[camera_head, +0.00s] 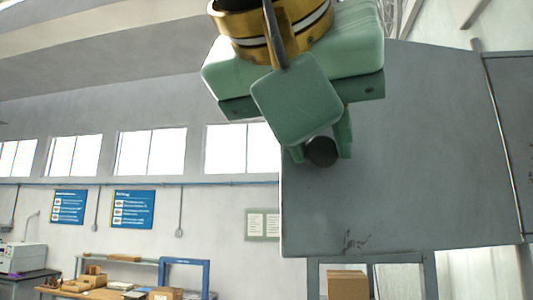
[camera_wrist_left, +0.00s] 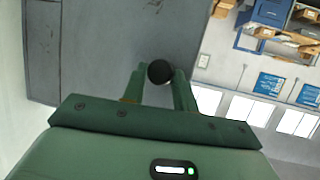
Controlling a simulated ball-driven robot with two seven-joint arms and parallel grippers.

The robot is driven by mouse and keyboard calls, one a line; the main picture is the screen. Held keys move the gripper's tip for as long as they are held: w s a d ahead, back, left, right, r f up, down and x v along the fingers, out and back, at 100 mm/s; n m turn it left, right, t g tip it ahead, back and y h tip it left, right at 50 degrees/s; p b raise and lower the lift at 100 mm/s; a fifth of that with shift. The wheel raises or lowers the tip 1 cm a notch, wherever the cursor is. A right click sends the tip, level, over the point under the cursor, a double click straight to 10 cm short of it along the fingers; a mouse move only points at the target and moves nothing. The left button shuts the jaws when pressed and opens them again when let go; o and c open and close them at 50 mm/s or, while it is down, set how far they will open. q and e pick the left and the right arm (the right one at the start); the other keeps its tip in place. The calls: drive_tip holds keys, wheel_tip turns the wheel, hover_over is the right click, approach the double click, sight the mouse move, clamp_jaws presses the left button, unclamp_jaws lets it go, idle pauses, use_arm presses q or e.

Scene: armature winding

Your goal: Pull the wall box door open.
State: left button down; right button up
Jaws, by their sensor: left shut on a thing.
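The wall box door (camera_head: 420,150) is a large flat grey panel filling the right half of the head view. Its free edge is on the left, and a hinge line runs down its right side. A dark round knob (camera_head: 321,153) sits near the free edge. My green left gripper (camera_head: 320,147) is shut on the knob, one finger on each side. The left wrist view also shows the knob (camera_wrist_left: 159,72) between the fingers, with the grey door (camera_wrist_left: 105,45) behind. How far the door stands open is hard to tell. My right gripper is not in view.
A darker grey panel (camera_head: 512,125) lies right of the hinge line. A cardboard box (camera_head: 348,284) shows below the door. A workbench with a blue frame (camera_head: 185,263) stands far off at lower left. The space left of the door looks free.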

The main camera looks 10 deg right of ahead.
use_arm(q)
drive_tip(key=shift+s+d, duration=0.2)
drive_tip(key=shift+s, duration=0.4)
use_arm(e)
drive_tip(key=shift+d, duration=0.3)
use_arm(q)
drive_tip(key=c, duration=1.5)
unclamp_jaws()
drive_tip(key=o, duration=0.4)
drive_tip(key=shift+d, duration=0.4)
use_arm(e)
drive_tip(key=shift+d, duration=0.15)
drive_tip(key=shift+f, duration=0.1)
